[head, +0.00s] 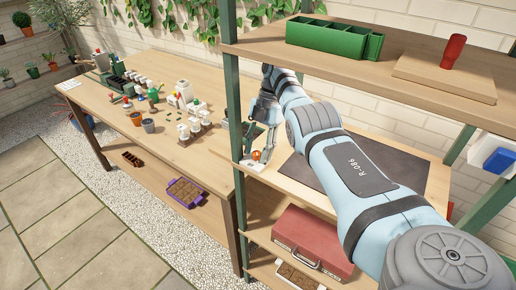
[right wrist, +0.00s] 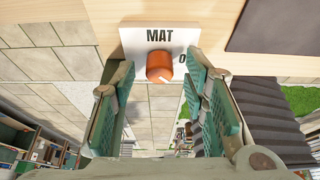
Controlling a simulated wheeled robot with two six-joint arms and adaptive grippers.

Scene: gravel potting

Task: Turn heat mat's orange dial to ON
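The orange dial (right wrist: 159,66) sits on a white plate (right wrist: 135,42) lettered "MAT"; one letter, an "O", shows to its right. A pale pointer mark shows on the dial's lower edge. In the head view the dial (head: 256,155) is small, at the front edge of the middle shelf. The dark heat mat (head: 296,173) lies on that shelf, partly hidden by my right arm. My right gripper (right wrist: 158,74) is open, its green-padded fingers on either side of the dial with gaps visible; in the head view it (head: 262,132) is just above the dial. My left gripper is not in view.
The upper shelf (head: 350,60) overhangs the middle one, with a green planter (head: 326,40) on it. A shelf post (head: 232,110) stands just left of my right gripper. A red case (head: 312,240) is below. A crowded potting table (head: 180,150) is on the left.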

